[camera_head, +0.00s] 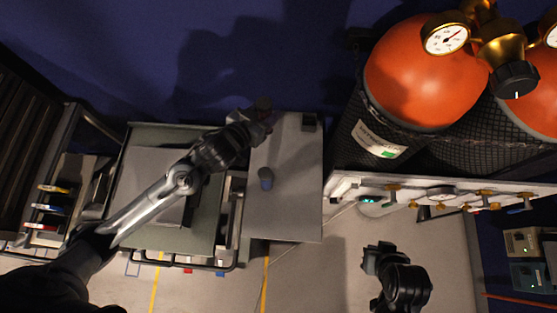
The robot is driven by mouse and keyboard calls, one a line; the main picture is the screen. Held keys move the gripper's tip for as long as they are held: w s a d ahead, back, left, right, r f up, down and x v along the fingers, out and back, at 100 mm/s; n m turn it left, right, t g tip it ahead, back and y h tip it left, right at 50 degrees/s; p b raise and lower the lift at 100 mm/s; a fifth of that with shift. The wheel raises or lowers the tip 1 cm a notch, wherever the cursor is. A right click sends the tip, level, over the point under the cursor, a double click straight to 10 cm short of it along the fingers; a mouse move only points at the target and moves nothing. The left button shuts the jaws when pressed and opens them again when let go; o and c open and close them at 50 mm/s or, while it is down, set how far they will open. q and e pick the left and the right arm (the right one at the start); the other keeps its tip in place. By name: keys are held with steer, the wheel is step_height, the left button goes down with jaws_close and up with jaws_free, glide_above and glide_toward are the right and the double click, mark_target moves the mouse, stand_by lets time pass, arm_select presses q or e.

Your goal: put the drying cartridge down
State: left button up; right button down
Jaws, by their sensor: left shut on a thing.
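My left gripper (262,114) is at the far end of the grey cabinet top (285,215), near its back left corner. It is shut on a small dark object, which I take to be the drying cartridge (263,102). Only a little of that object shows, and the fingers hide the rest. I cannot tell whether it touches the surface below. My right gripper (373,259) is at the lower right over the floor, away from the cabinet. Its finger gap is not clear.
A green-grey cart (141,135) is to the left. Orange gas cylinders (418,80) and a white valve panel (345,187) are to the right.

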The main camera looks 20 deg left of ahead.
arm_select(q)
steer(key=shift+m+g+h, duration=0.3)
steer(key=shift+m+h, duration=0.5)
steer(key=shift+h, duration=0.1)
steer(key=f+b, duration=0.2)
steer(key=f, duration=0.1)
steer(key=w+f+b, duration=0.1)
steer(key=f+b, duration=0.1)
steer(key=f, duration=0.2)
steer(key=shift+w+d, duration=0.2)
step_height(320, 180, down, 10)
steer(key=shift+f+b, duration=0.1)
steer(key=shift+b, duration=1.1)
steer(key=shift+f, duration=0.15)
steer(key=o, duration=1.2)
